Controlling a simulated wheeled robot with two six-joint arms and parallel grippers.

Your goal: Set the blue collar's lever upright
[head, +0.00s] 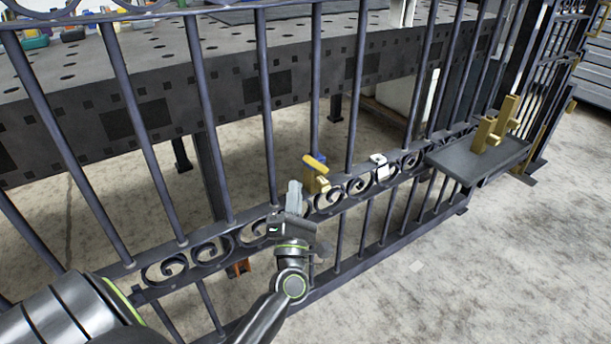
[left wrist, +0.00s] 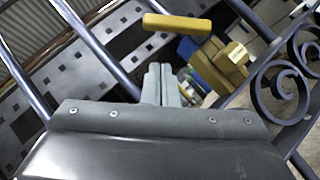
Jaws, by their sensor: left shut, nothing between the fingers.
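A yellow lever (head: 315,161) sits on a yellow block (head: 318,183) on the gate's scroll band, at the foot of a bluish bar (head: 315,80). The lever lies tilted across the bar, not upright. In the left wrist view the lever (left wrist: 177,24) crosses above my fingertips, with a yellow block (left wrist: 220,68) to its right. A small blue patch (left wrist: 187,47) shows behind; I cannot tell whether it is the collar. My left gripper (head: 294,198) is shut and empty, just left of and below the lever, seemingly apart from it. My right gripper is not in view.
The dark gate (head: 205,110) has upright bars and scrolls. A white fitting (head: 379,166) sits right of the lever. A dark shelf (head: 455,160) with a yellow bracket (head: 487,132) juts out at right. A perforated table (head: 170,85) stands behind. The floor at lower right is clear.

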